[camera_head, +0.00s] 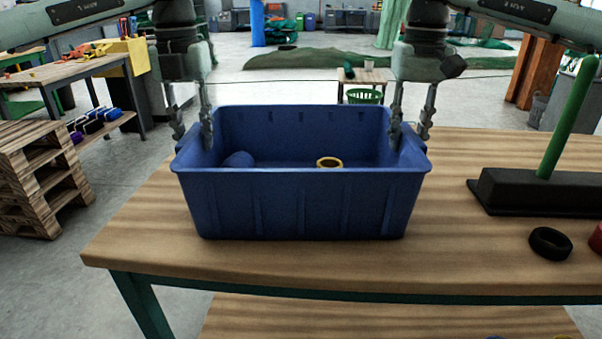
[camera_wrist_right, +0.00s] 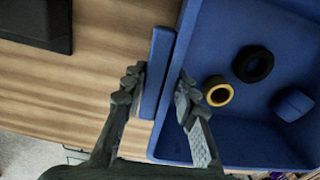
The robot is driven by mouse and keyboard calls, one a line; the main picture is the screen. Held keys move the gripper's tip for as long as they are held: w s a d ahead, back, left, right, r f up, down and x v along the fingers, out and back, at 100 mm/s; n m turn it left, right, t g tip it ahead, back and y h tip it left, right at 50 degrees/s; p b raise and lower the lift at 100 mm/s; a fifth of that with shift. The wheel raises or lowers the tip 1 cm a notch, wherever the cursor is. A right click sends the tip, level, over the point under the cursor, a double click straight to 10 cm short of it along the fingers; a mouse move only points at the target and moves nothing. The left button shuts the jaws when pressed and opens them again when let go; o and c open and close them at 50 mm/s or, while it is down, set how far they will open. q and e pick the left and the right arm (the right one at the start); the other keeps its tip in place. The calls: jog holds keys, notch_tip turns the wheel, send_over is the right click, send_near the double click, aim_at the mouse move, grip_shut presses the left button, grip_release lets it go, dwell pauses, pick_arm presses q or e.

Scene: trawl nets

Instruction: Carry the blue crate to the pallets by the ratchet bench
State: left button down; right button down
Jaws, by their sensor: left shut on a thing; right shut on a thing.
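The blue crate (camera_head: 300,205) stands upright over the wooden table (camera_head: 470,260) in the head view; I cannot tell whether its base touches the top. My left gripper (camera_head: 192,138) is shut on the crate's left rim, and my right gripper (camera_head: 411,138) is shut on its right rim. In the right wrist view, the fingers of the right gripper (camera_wrist_right: 158,95) straddle the rim of the crate (camera_wrist_right: 215,40). Inside lie a yellow ring (camera_wrist_right: 218,92), a black ring (camera_wrist_right: 253,64) and a blue piece (camera_wrist_right: 293,104). Stacked wooden pallets (camera_head: 40,180) stand on the floor at the left.
A black block with a green post (camera_head: 535,190) and a black ring (camera_head: 550,243) sit on the table's right. Grey floor is open between pallets and table. A green basket (camera_head: 364,96) is further back.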

pick_arm(q)
jog(key=shift+r, duration=0.25)
pick_arm(e)
jog(key=shift+r, duration=0.25)
